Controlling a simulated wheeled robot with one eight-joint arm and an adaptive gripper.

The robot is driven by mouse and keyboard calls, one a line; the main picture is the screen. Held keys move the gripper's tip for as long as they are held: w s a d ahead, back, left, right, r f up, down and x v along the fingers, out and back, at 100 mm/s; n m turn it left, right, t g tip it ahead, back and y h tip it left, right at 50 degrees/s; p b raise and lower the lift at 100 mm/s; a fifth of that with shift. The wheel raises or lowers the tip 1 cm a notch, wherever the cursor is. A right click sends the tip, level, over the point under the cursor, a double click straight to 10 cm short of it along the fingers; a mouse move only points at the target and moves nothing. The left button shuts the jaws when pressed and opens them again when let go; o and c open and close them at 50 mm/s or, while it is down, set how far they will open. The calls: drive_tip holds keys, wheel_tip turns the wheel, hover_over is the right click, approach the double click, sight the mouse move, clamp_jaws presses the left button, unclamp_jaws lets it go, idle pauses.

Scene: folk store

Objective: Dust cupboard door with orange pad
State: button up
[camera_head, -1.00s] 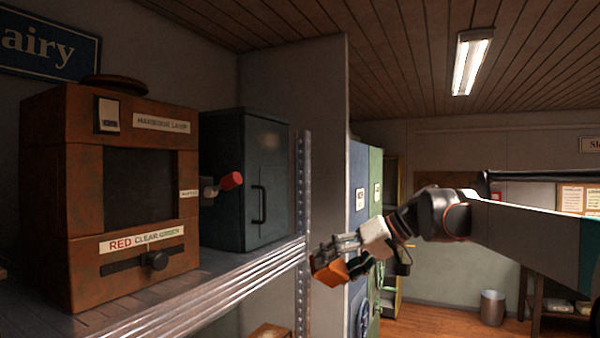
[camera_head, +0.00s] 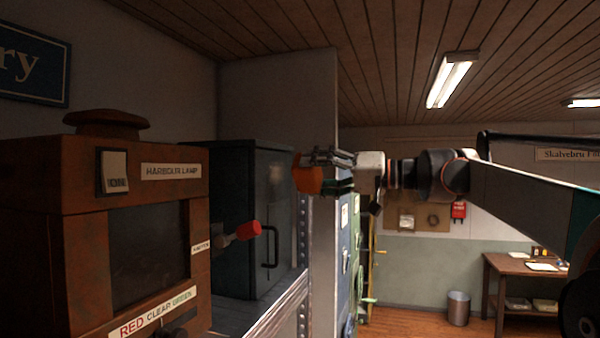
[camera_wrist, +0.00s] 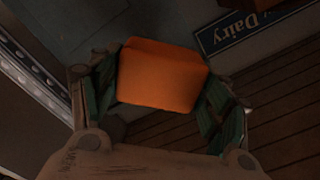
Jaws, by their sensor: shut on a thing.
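The dark teal cupboard (camera_head: 225,200) stands on the shelf, its door (camera_head: 262,225) shut, with a black handle (camera_head: 271,246) on it. A paler, dusty-looking patch (camera_head: 277,178) shows high on the door. My gripper (camera_head: 322,176) is shut on the orange pad (camera_head: 307,181), which sticks out to the left, level with the upper part of the door. In the head view the pad overlaps the door's right edge; I cannot tell whether they touch. In the wrist view the pad (camera_wrist: 160,75) sits between the green-padded fingers.
A rusty harbour lamp box (camera_head: 100,230) stands left of the cupboard. A perforated metal upright (camera_head: 303,230) and a grey wall panel (camera_head: 280,90) stand close by the gripper. Open room lies to the right.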

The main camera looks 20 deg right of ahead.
drive_tip(key=shift+x, duration=2.95)
drive_tip(key=shift+x, duration=0.9)
drive_tip(key=shift+w+d+p, duration=0.9)
drive_tip(key=shift+w+d, duration=0.25)
drive_tip(key=shift+w, duration=0.5)
drive_tip(key=shift+w+d+p, duration=0.95)
drive_tip(key=shift+w+d, duration=0.2)
drive_tip(key=shift+w, duration=0.45)
drive_tip(key=shift+w+d+p, duration=0.9)
drive_tip(key=shift+w+d, duration=0.25)
drive_tip(key=shift+w, duration=0.5)
drive_tip(key=shift+s, duration=0.1)
drive_tip(key=shift+s+a+f+b, duration=0.1)
drive_tip(key=shift+s+a+b, duration=0.2)
drive_tip(key=shift+s+a, duration=0.05)
drive_tip(key=shift+s+a+b, duration=0.2)
drive_tip(key=shift+s+a, duration=0.2)
drive_tip(key=shift+s, duration=0.25)
drive_tip(key=shift+s+a+b, duration=0.2)
drive_tip(key=shift+s+a, duration=0.25)
drive_tip(key=shift+s, duration=0.15)
